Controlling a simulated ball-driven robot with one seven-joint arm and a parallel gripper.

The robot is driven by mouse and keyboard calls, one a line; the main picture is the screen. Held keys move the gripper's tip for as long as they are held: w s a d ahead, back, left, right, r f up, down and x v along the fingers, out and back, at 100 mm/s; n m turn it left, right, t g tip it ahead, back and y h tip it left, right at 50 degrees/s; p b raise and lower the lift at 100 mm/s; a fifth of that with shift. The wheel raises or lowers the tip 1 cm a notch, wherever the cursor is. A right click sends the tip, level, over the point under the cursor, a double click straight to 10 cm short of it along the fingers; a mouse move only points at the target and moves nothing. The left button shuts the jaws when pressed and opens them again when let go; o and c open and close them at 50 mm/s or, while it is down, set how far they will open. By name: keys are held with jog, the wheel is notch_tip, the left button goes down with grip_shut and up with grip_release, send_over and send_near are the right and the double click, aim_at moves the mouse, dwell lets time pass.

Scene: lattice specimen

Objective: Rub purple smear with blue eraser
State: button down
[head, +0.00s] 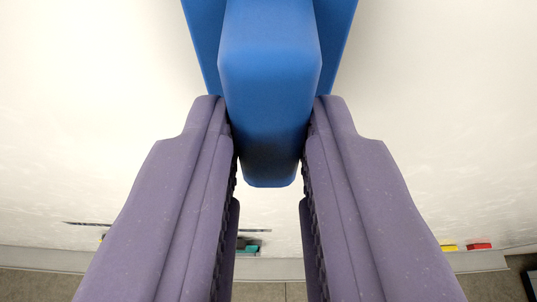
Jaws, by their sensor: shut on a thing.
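My gripper (270,112) has two purple-grey fingers that reach up from the bottom of the head view. They are shut on the blue eraser (268,60), one finger on each side of its lower part. The eraser's wider blue back shows behind its handle at the top of the view and runs out of the frame. Its far side faces the white board (440,130), and I cannot tell whether it touches the board. I see no purple smear; it may be hidden behind the eraser and fingers or lie outside the view.
A grey ledge (480,262) runs along the board's lower edge. A yellow block (449,248) and a red block (479,246) sit on it at right. A teal thing (248,248) shows partly between the fingers. A dark mark (88,224) is at lower left. The board at right is clear.

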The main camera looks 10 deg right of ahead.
jog(key=a+p, duration=0.1)
jog(key=a, duration=0.9)
dwell(0.4)
jog(key=shift+s, duration=0.15)
jog(key=shift+s+b, duration=1.7)
jog(key=shift+s, duration=1.2)
jog(key=s+b, duration=0.1)
jog(key=s, duration=0.2)
